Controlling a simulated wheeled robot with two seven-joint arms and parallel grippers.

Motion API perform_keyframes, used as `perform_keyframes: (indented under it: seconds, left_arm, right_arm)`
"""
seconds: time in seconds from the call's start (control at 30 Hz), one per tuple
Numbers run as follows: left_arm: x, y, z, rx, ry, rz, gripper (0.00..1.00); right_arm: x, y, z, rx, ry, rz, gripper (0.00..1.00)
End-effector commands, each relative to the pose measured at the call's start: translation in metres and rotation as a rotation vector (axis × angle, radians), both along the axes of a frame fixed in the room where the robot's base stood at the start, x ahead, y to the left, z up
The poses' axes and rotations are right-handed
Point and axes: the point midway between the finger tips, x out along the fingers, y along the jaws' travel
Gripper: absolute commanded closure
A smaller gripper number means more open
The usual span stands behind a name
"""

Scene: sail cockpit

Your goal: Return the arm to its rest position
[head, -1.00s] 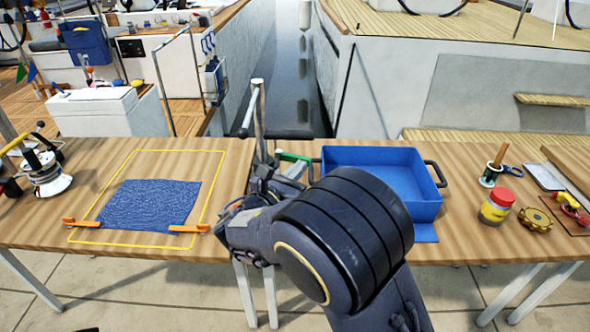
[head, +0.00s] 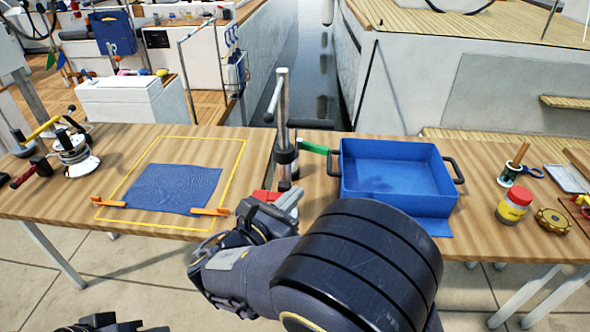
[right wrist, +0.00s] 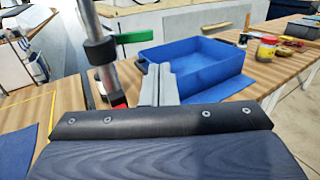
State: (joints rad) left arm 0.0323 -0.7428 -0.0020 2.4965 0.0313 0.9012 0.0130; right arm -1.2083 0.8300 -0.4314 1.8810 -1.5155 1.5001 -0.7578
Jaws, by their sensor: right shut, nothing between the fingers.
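My right arm crosses the lower middle of the head view. Its gripper (head: 284,203) is shut and empty, near the table's front edge, just in front of a metal post with a black collar (head: 285,150). The gripper's grey fingers also show in the right wrist view (right wrist: 158,84), between the post and the blue bin. Part of my left arm (head: 98,324) shows at the bottom left edge of the head view; its fingertips cannot be made out.
A blue cloth (head: 173,187) lies inside a yellow outline, with orange clips (head: 210,212) at its front corners. A blue bin (head: 393,204) stands right of the post. A winch (head: 75,155) is at far left. A yellow jar (head: 514,206) stands at right.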

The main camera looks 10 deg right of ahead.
Motion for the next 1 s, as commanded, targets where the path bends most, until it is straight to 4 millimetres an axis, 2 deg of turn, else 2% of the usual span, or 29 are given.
perform_keyframes:
  seconds: [0.17,0.27,0.33,0.4,0.5,0.6,0.7,0.8,0.9,1.0]
  left_arm:
    - [0.000,0.000,0.000,0.000,0.000,0.000,0.64]
    - [0.000,0.000,0.002,0.000,0.000,0.000,0.64]
    - [0.000,0.000,0.005,0.000,0.000,0.000,0.64]
    - [0.000,0.000,0.007,0.000,0.000,0.000,0.64]
    - [0.000,0.000,0.011,0.000,0.000,0.000,0.64]
    - [0.000,0.000,0.015,0.000,0.000,0.000,0.64]
    - [0.000,0.000,0.018,0.000,0.000,0.000,0.64]
    - [0.000,0.000,0.022,0.000,0.000,0.000,0.64]
    - [0.000,0.000,0.025,0.000,0.000,0.000,0.64]
    - [0.000,0.000,0.028,0.000,0.000,0.000,0.64]
  right_arm:
    - [-0.002,-0.006,-0.001,0.023,0.008,-0.015,1.00]
    - [-0.005,-0.036,-0.007,0.134,0.047,-0.090,1.00]
    - [-0.013,-0.072,-0.017,0.288,0.086,-0.192,1.00]
    - [-0.030,-0.112,-0.032,0.495,0.124,-0.330,1.00]
    - [-0.066,-0.156,-0.052,0.815,0.143,-0.548,1.00]
    - [-0.107,-0.181,-0.065,1.127,0.115,-0.765,1.00]
    - [-0.145,-0.190,-0.070,1.428,0.041,-0.980,1.00]
    - [-0.177,-0.188,-0.067,1.718,-0.074,-1.182,1.00]
    - [-0.200,-0.180,-0.058,1.988,-0.227,-1.367,1.00]
    - [-0.215,-0.172,-0.046,2.214,-0.394,-1.510,1.00]
